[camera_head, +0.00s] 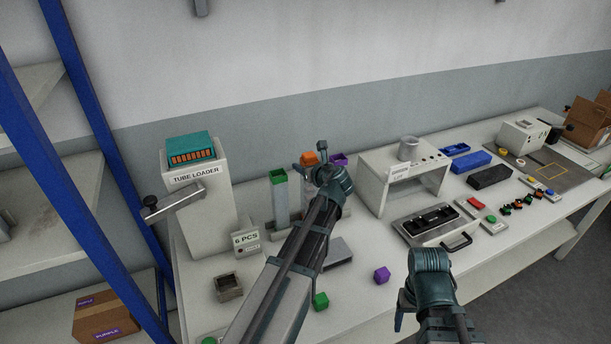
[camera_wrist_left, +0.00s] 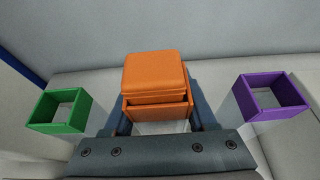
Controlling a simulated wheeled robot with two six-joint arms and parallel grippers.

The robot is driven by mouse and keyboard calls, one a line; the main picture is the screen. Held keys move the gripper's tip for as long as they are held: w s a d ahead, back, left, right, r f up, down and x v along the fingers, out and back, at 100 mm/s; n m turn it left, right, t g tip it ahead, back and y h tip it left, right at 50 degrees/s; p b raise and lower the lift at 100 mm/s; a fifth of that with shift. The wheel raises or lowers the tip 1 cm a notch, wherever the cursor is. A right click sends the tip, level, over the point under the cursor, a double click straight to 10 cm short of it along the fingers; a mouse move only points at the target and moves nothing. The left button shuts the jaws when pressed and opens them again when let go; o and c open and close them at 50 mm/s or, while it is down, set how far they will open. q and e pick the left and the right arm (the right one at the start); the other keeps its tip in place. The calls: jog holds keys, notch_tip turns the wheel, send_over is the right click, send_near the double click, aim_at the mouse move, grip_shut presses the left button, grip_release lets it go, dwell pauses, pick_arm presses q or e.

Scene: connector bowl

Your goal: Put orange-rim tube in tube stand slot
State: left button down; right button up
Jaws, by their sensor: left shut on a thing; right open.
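The orange-rim tube (camera_wrist_left: 158,110) is between the fingers of my left gripper (camera_wrist_left: 162,120) in the left wrist view, with an orange block (camera_wrist_left: 154,72) at its mouth. My left gripper is shut on this tube. In the head view the orange top (camera_head: 310,158) shows beside my left gripper (camera_head: 322,172), and my arm hides most of the tube. A green-rim tube (camera_head: 280,195) stands upright to its left and a purple-rim tube (camera_head: 339,159) shows to its right. I cannot make out the stand's slot. My right gripper (camera_head: 402,308) is open and empty near the front edge.
The tube loader (camera_head: 200,215) stands at the left with its lever. A white station (camera_head: 405,175) and a black-topped fixture (camera_head: 433,222) stand at the right.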

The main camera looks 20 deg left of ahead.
pick_arm(q)
notch_tip(320, 180, down, 2)
jog(key=shift+b, duration=0.45)
pick_arm(e)
jog(key=shift+f, duration=0.95)
pick_arm(q)
jog(key=shift+f, duration=0.1)
jog(key=shift+c, duration=1)
grip_release()
pick_arm(e)
jog(key=shift+f, duration=0.15)
pick_arm(q)
jog(key=p+v, duration=0.4)
jog(key=v, duration=0.8)
jog(key=shift+p, duration=0.3)
pick_arm(e)
notch_tip(320, 180, up, 5)
jog(key=shift+f, duration=0.1)
